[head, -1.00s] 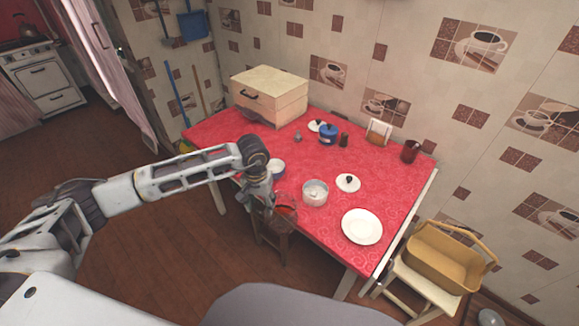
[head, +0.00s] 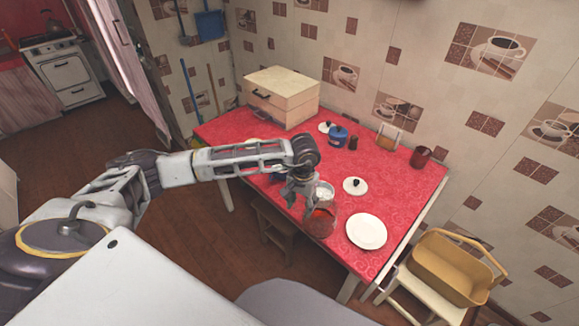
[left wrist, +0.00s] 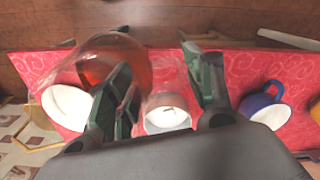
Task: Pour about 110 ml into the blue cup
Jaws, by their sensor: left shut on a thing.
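A clear glass jug (head: 321,222) with red liquid is in my left gripper (head: 297,197), at the table's front edge left of the white plate. In the left wrist view, the jug (left wrist: 125,68) shows beside and partly between the fingers of my left gripper (left wrist: 162,85), which is shut on it; the exact grip point is unclear. The blue cup (left wrist: 262,108), pale inside, stands on the red table at the right of the left wrist view, apart from the jug. My right gripper is not in view.
A white pot (head: 325,190) stands behind the jug. A white lid (head: 355,186) and the plate (head: 366,231) lie to its right. A stool (head: 278,227) is below the front edge.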

